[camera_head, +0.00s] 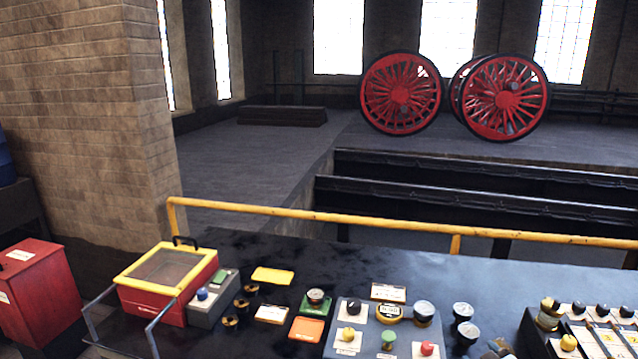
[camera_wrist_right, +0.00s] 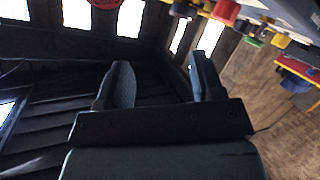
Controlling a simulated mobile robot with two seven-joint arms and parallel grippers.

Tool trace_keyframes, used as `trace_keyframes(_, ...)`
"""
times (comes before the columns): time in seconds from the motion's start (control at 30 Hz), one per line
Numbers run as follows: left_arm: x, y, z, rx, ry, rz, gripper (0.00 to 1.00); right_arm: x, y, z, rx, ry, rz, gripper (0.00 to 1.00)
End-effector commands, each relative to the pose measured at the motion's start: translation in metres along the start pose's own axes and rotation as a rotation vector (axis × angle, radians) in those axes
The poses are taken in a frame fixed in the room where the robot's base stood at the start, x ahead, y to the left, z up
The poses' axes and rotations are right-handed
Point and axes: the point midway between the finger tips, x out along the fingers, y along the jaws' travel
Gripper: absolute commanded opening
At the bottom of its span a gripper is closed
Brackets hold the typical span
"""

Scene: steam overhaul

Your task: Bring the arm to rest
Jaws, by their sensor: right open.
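My right gripper (camera_wrist_right: 160,88) shows in the right wrist view with its two fingers apart and nothing between them. That view is tilted: parts of the console show upside down along its top right, apart from the fingers. The console top (camera_head: 262,250) there carries buttons, knobs and labelled plates.
A red box with a yellow-framed lid (camera_head: 168,278) stands at the console's left end. A yellow rail (camera_head: 380,222) runs behind the console. A red bin (camera_head: 38,290) stands at far left. Red spoked wheels (camera_head: 402,92) stand beyond the pit.

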Motion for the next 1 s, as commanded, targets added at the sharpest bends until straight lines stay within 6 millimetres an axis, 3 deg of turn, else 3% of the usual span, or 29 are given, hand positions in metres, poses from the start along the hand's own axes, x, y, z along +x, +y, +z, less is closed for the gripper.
trace_keyframes(0.03,0.0,0.0,0.0,0.0,0.0,0.0,0.43,-0.019,-0.037,0.017,0.028,-0.019,-0.044,0.61)
trace_keyframes(0.2,0.0,0.0,0.0,0.0,0.0,0.001,0.43,-0.09,-0.141,0.053,0.126,-0.072,-0.165,0.61)
trace_keyframes(0.3,0.0,0.001,0.0,0.0,-0.001,0.001,0.43,-0.142,-0.196,0.067,0.199,-0.11,-0.227,0.61)
trace_keyframes(0.43,0.0,0.001,0.001,0.0,-0.001,0.001,0.43,-0.208,-0.249,0.075,0.294,-0.16,-0.286,0.61)
trace_keyframes(0.53,0.0,0.0,0.001,0.0,-0.001,0.001,0.43,-0.244,-0.273,0.075,0.35,-0.189,-0.31,0.61)
trace_keyframes(0.67,0.0,0.0,0.001,0.0,-0.001,0.001,0.43,-0.271,-0.288,0.073,0.392,-0.211,-0.324,0.61)
trace_keyframes(0.7,-0.004,0.0,-0.006,0.001,-0.003,0.0,0.43,-0.27,-0.281,0.066,0.386,-0.206,-0.32,0.61)
trace_keyframes(1.0,-0.005,-0.001,-0.007,0.001,-0.002,-0.001,0.43,-0.27,-0.28,0.066,0.385,-0.207,-0.319,0.61)
